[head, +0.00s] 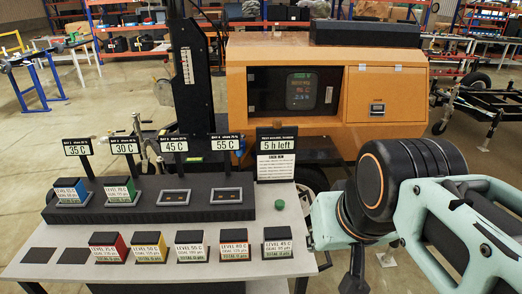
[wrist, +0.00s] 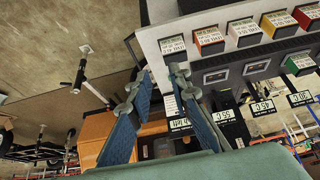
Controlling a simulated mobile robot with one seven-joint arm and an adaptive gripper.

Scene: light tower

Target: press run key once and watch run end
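A round green button (head: 279,205), which looks like the run key, sits on the grey table (head: 30,265), right of the black bay rack (head: 100,214). It stands raised; I cannot make it out in the wrist view. A sign (head: 277,140) behind it reads "5 h left". My gripper (wrist: 158,76) shows two blue-padded fingers spread apart with nothing between them, near the table's edge in the wrist view. In the head view my arm is at the right, and the fingers are not clear there.
The rack's two left bays hold a blue block (head: 71,192) and a green block (head: 121,191); the two right bays look empty. Several labelled blocks (head: 149,247) stand in a front row. An orange generator (head: 325,85) and a black mast (head: 190,80) stand behind the table.

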